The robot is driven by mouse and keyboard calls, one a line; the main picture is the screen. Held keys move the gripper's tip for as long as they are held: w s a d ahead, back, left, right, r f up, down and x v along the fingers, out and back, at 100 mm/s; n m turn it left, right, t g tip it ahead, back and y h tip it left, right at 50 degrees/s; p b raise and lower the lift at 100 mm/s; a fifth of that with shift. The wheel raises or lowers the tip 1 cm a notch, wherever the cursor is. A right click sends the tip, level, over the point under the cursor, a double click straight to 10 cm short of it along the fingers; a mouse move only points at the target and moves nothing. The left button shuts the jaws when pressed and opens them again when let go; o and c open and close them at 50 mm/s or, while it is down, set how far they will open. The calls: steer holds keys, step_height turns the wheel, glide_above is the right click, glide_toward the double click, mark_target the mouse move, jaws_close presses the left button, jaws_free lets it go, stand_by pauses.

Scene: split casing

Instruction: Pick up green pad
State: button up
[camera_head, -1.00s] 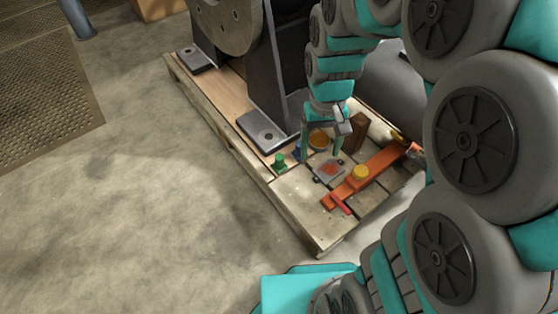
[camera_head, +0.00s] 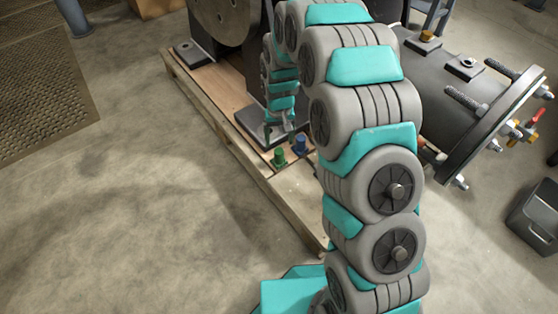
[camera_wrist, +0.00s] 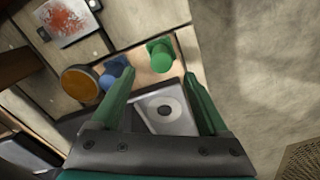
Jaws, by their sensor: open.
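The green pad (camera_head: 279,158) is a small green piece with a round knob. It stands near the edge of the wooden pallet (camera_head: 257,172). In the wrist view the green pad (camera_wrist: 160,55) lies just beyond the fingertips, roughly centred between them. My gripper (camera_head: 279,133) is open and empty, and appears just behind the pad in the head view. In the wrist view my gripper (camera_wrist: 159,77) has its two fingers spread over a grey metal foot plate (camera_wrist: 165,110). The pad is apart from both fingers.
A blue piece (camera_head: 300,145) stands close to the right of the pad. In the wrist view an orange-topped disc (camera_wrist: 80,83) and a white plate with a red patch (camera_wrist: 68,20) are nearby. A flanged cylinder (camera_head: 440,95) is at right. My arm hides part of the pallet.

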mark_target(279, 150)
step_height(279, 150, down, 8)
steer(key=shift+s+a+f+b, duration=0.1)
steer(key=shift+f+b, duration=0.1)
steer(key=shift+b, duration=0.2)
steer(key=shift+r, duration=0.1)
jaws_close()
stand_by(0.6)
